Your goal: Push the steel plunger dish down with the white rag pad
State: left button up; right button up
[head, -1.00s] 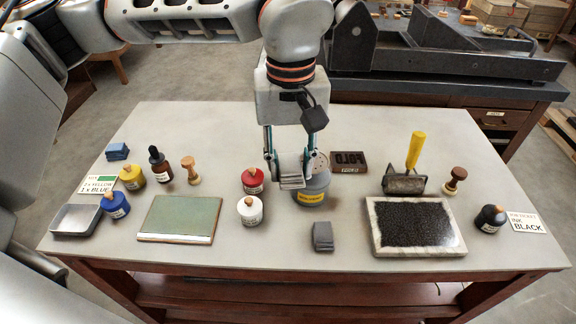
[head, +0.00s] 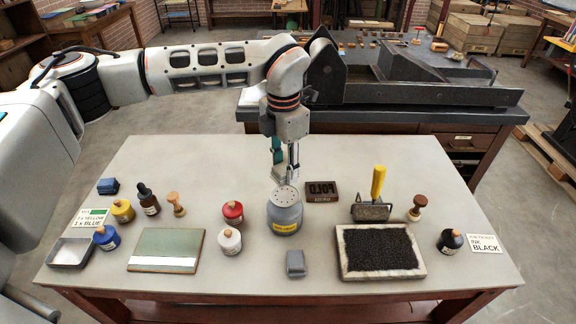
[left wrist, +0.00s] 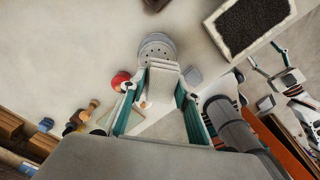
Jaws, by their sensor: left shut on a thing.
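My left gripper (head: 286,172) is shut on the white rag pad (left wrist: 163,79); in the head view the pad (head: 288,176) is just behind the dish. The perforated steel plunger dish (head: 285,195) sits on top of the grey can (head: 285,220) with a yellow label, upright on the table. In the left wrist view the dish (left wrist: 157,48) lies just beyond the pad's far edge. I cannot tell whether they touch. My right gripper (left wrist: 264,52) shows at the right of the left wrist view, open and empty; it is outside the head view.
Red (head: 232,212) and white (head: 229,241) bottles stand left of the can. The dark FOLD block (head: 322,191) is close behind right, and a small grey block (head: 296,263) lies in front. A framed black slab (head: 345,264) and yellow-handled roller (head: 377,187) are at right.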

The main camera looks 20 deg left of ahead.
aim_at(285, 195)
pick_arm(q)
jog(key=shift+w+a+f+n, duration=0.15)
jog(key=shift+w+f+n, duration=0.2)
jog(key=shift+n, duration=0.45)
jog(key=shift+f, duration=0.35)
jog(key=shift+f+b, duration=0.65)
jog(key=shift+f, duration=0.05)
notch_tip(285, 195, down, 3)
jog(key=shift+r+b, duration=0.2)
jog(key=shift+b, duration=0.7)
jog(key=shift+f+b, duration=0.3)
jog(key=shift+f, duration=0.2)
pick_arm(e)
jog(key=shift+w+a+f+y, duration=0.25)
jog(key=shift+w+a+y, duration=0.25)
jog(key=shift+a, duration=0.45)
jog(key=shift+f, duration=0.1)
pick_arm(q)
jog(key=shift+f, duration=0.3)
pick_arm(e)
jog(key=shift+w, duration=0.1)
